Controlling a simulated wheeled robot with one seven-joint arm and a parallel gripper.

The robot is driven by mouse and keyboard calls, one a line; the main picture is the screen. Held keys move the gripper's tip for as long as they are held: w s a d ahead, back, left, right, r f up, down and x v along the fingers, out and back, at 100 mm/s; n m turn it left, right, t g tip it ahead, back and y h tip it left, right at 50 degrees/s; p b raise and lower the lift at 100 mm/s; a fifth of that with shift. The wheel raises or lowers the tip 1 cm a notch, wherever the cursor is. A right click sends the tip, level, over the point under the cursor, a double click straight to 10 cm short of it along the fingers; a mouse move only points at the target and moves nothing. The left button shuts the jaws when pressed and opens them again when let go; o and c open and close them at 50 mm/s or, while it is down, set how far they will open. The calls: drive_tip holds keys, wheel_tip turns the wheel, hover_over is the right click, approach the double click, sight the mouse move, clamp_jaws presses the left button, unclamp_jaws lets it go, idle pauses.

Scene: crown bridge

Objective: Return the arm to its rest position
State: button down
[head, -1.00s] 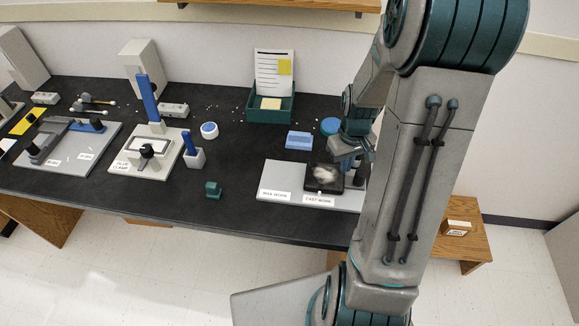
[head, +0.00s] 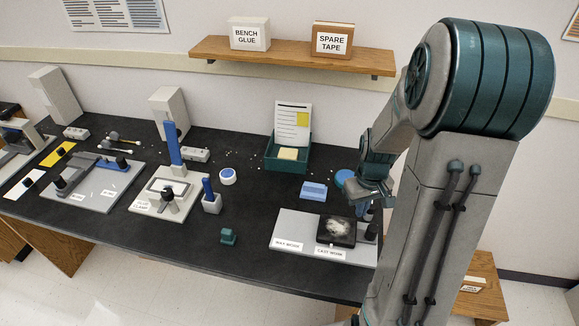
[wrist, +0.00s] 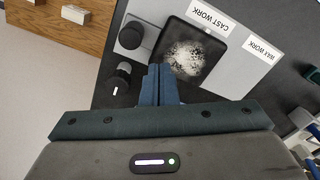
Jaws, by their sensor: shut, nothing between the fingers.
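My gripper (head: 376,203) hangs above the right end of the bench, over the grey board (head: 288,226) labelled WAX WORK and CAST WORK. In the wrist view its two blue fingers (wrist: 159,84) are together with nothing between them. Below and beyond the fingers lies a dark square tray (wrist: 192,52) with a whitish patch on it; it also shows in the head view (head: 336,230). A black knob-like piece (wrist: 116,82) is left of the fingers in the wrist view. My arm hides part of the bench's right end in the head view.
A shelf (head: 290,56) with a BENCH GLUE box (head: 248,34) and a SPARE TAPE box (head: 331,40) is on the wall. Floor in front is clear.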

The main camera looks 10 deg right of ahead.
drive_tip(key=shift+r, duration=0.1)
drive_tip(key=s+a+r+t, duration=0.1)
drive_tip(key=s+a+r, duration=0.5)
drive_tip(key=r, duration=0.2)
drive_tip(key=s+a+r+m+t, duration=0.1)
drive_tip(key=s+a+r+t, duration=0.1)
drive_tip(key=s+a+r, duration=0.4)
wheel_tip(320, 180, up, 2)
drive_tip(key=shift+a+r, duration=0.2)
drive_tip(key=shift+s, duration=0.1)
idle(1.2)
